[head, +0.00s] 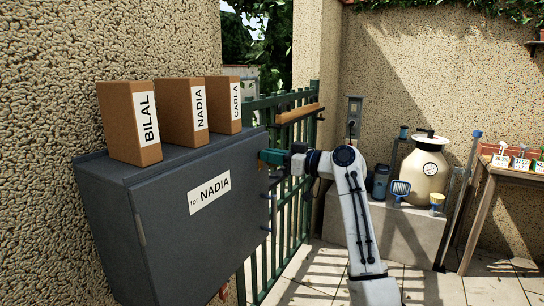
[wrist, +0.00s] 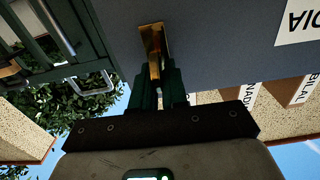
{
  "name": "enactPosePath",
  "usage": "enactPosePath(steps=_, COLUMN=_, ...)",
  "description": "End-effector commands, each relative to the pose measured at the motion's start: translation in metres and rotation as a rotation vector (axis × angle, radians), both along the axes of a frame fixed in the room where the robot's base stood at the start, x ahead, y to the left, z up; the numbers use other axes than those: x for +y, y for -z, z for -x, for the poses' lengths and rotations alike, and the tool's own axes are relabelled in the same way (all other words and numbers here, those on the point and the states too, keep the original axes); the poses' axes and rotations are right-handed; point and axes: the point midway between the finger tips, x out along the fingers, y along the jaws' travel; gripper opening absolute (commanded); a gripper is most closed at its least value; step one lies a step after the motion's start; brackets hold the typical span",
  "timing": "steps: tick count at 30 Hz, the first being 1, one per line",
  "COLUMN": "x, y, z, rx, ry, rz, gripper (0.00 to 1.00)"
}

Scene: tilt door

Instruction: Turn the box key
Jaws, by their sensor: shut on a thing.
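The dark grey box (head: 165,235) hangs by the rough wall at left, with a "for NADIA" label (head: 209,192) on its front. In the wrist view, which is upside down, a brass key (wrist: 153,42) stands against the box's grey face (wrist: 225,50). My gripper (wrist: 160,78) is shut on the key's near end between its dark green fingers. In the head view my gripper (head: 270,157) is at the upper right edge of the box front; the key is hidden there. The key's exact turn angle is hard to tell.
Brown parcels marked BILAL (head: 130,120), NADIA (head: 185,105) and CARLA (head: 224,102) stand on the box. A green barred gate (head: 290,225) is just behind my gripper. At right are a ledge with a beige sprayer (head: 425,170) and a wooden table (head: 500,170).

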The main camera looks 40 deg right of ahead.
Motion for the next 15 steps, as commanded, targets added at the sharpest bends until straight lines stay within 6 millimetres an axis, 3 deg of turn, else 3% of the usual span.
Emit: enactPosePath(steps=15, x=-0.0043, y=-0.0019, z=-0.0021, rx=0.121, ry=0.000, rz=-0.334, gripper=0.00)
